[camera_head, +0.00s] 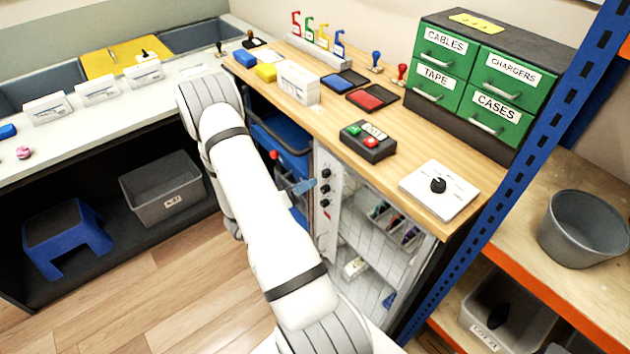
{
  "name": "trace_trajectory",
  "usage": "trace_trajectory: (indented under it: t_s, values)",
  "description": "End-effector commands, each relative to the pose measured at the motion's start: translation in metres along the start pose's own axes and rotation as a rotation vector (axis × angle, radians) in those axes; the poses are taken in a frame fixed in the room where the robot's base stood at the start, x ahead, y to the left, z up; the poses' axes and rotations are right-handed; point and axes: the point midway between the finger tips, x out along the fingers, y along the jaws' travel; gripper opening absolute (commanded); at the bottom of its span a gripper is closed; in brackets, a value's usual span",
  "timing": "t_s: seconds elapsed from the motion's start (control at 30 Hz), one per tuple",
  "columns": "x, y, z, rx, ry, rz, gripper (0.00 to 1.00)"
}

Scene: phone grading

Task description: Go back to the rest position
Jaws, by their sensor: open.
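My white arm (260,215) rises from the bottom edge to a bend in front of the left end of the wooden counter. Part of it folds back down behind the nearer link.
The wooden counter (330,105) carries a button box (368,142), a white dial plate (440,190) and green drawers (500,85). A blue rack post (520,130) stands at right. Below the left bench (110,105) are a blue stool (65,235) and grey bin (163,188). Open floor lies left.

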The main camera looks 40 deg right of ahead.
Motion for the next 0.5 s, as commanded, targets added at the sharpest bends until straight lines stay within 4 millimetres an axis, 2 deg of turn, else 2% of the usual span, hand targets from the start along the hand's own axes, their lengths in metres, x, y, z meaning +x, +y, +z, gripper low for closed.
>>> trace_trajectory:
  t_s: [0.1,0.2,0.5]
  values:
    - [-0.013,-0.001,0.0,0.0,0.002,-0.002,0.46]
    - [-0.018,0.0,0.0,0.0,-0.001,0.0,0.46]
    - [-0.019,0.0,0.0,0.0,-0.001,0.001,0.46]
